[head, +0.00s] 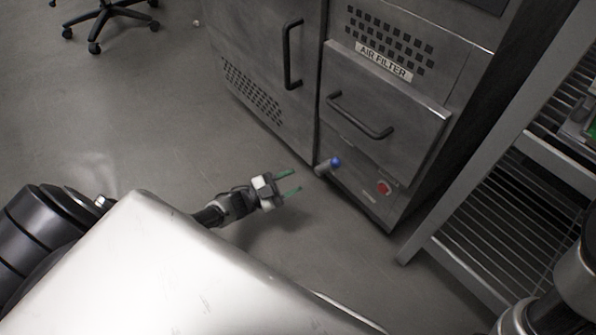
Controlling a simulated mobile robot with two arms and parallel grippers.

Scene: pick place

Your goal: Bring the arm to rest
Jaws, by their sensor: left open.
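My left gripper (288,183) is in the head view near the middle, out past my white body. Its two greenish fingers are apart with nothing between them. It points right, toward the lower front of a grey metal cabinet. A small grey cylinder with a blue end (334,162) shows just right of the fingertips, apart from them. I cannot tell whether it is fixed to the cabinet. Part of my right arm shows at the lower right edge, but its gripper is out of view.
The metal cabinet (262,50) has a door handle (292,54), a drawer handle (360,117) and a red switch (383,188). A wire-shelf rack (500,215) stands at the right. An office chair (104,18) is at the upper left. The grey floor (130,120) at the left is clear.

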